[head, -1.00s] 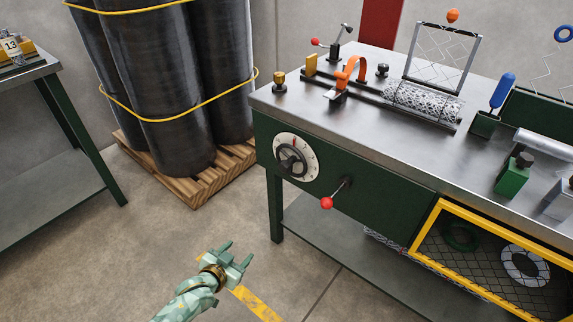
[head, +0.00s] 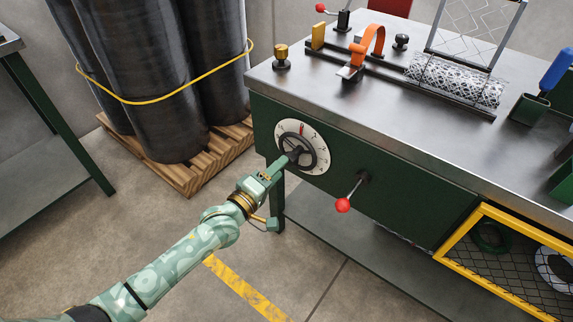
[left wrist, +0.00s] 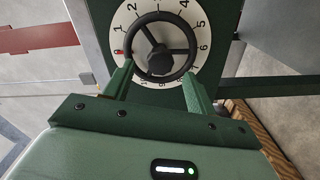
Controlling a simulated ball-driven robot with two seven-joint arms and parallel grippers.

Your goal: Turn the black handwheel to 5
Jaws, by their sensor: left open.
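The black handwheel (head: 297,152) sits on a white numbered dial (head: 321,143) on the front of the green bench. A red mark shows at the dial's top in the head view. In the left wrist view, the spoked wheel (left wrist: 160,56) and the dial (left wrist: 203,36) with its numerals, 5 among them, are seen close up. My left gripper (head: 285,161) is at the wheel's lower left. In the left wrist view, my left gripper's fingers (left wrist: 158,82) are apart, one on each side of the wheel's near rim. I cannot tell if they touch it. My right gripper is not in view.
A red-knobbed lever (head: 343,204) sticks out right of the dial. The steel benchtop (head: 310,88) carries a rail with an orange clamp (head: 374,42). Black rolls (head: 150,90) stand on a wooden pallet (head: 190,180) to the left. A yellow-framed mesh guard (head: 490,262) is at lower right.

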